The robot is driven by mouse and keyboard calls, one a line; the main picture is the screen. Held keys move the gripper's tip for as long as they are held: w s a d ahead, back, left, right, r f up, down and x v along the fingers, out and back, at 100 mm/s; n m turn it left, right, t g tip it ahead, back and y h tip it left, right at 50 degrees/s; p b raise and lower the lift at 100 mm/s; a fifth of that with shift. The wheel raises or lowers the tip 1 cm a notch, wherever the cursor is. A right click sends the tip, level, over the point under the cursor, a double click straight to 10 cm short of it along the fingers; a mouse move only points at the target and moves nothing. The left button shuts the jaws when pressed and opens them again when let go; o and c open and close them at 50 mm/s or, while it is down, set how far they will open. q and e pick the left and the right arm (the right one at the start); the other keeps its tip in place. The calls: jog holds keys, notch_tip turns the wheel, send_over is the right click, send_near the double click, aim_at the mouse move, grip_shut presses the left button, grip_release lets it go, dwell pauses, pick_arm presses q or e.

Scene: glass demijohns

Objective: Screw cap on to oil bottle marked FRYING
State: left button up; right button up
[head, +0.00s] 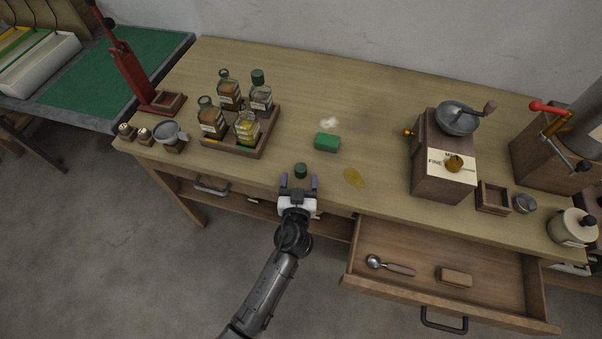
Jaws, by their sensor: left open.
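A small dark green cap (300,171) lies on the table near its front edge. My left gripper (299,181) is open just in front of the cap, its fingertips pointing at it; nothing shows held between the fingers. Several glass bottles stand in a wooden tray (237,152) to the left. The front right bottle (246,130) holds yellow liquid and shows no dark cap. The back right bottle (261,98) wears a dark green cap. The two left bottles hold brown contents. The labels are too small to read, so I cannot tell which says FRYING. My right gripper is not in view.
A green sponge-like block (327,142), a white crumpled bit (329,122) and a yellow spill (354,177) lie right of the tray. A wooden grinder (443,181) stands further right. An open drawer (450,250) juts out below the front edge. A small sieve-like cup (172,137) stands left.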

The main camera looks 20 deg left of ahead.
aim_at(300, 173)
pick_arm(q)
jog(key=shift+x, duration=2.3)
jog(key=shift+r, duration=0.1)
jog(key=c, duration=1)
